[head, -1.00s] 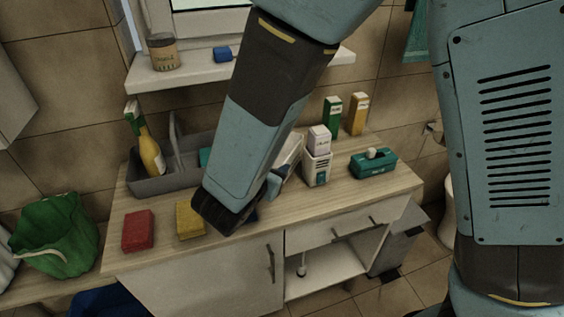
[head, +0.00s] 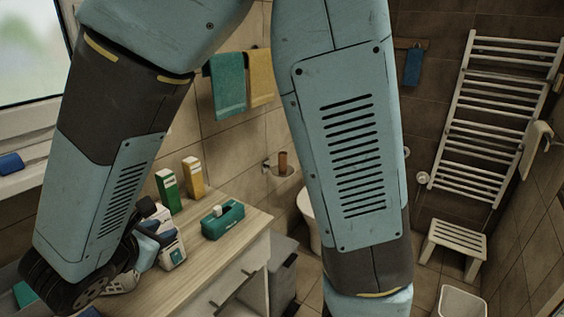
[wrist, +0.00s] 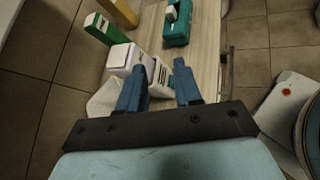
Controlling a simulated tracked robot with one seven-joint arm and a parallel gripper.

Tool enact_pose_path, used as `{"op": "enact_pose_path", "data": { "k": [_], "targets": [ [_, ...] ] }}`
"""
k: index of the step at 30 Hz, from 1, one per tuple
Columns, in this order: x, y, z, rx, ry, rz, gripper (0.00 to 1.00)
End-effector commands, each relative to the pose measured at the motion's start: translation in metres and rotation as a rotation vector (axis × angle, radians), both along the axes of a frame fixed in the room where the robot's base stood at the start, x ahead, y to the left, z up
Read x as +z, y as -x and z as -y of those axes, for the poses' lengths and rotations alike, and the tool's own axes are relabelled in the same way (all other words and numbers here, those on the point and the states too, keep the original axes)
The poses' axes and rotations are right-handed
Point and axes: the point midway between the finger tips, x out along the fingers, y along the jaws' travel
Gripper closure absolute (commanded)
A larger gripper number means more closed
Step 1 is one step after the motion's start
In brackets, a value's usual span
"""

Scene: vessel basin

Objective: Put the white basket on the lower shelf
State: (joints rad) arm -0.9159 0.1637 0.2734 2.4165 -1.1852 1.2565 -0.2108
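A white open-topped basket or bin (head: 463,302) stands on the floor at the bottom right of the head view, cut off by the frame edge. It is far from my gripper. My gripper (wrist: 160,80) shows in the wrist view with its two blue fingers apart and nothing clearly held between them. A white labelled carton (wrist: 148,68) stands just beyond the fingers. In the head view my gripper (head: 146,247) is low over the counter, partly hidden by my arm. I cannot make out the lower shelf in the current views.
The wooden counter (head: 224,268) holds a teal box (head: 222,219), a green carton (head: 168,190) and a yellow carton (head: 193,177). A white slatted stool (head: 454,243) stands beneath the towel radiator (head: 495,115). A toilet (head: 309,215) is partly hidden behind my body.

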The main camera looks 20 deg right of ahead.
Motion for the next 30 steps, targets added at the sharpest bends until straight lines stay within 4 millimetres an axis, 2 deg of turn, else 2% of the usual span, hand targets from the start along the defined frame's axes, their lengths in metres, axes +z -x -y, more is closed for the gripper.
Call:
{"op": "enact_pose_path", "data": {
  "k": [1, 6, 9, 15, 21, 30],
  "targets": [
    [0.011, -0.007, 0.024, -0.095, -0.057, -0.001, 0.66],
    [0.033, -0.011, 0.092, -0.392, -0.251, -0.008, 0.66],
    [0.044, -0.007, 0.127, -0.559, -0.375, -0.004, 0.66],
    [0.064, 0.009, 0.183, -0.876, -0.645, 0.028, 0.66],
    [0.083, 0.030, 0.223, -1.162, -0.946, 0.092, 0.66],
    [0.118, 0.061, 0.260, -1.492, -1.436, 0.240, 0.66]
  ]
}}
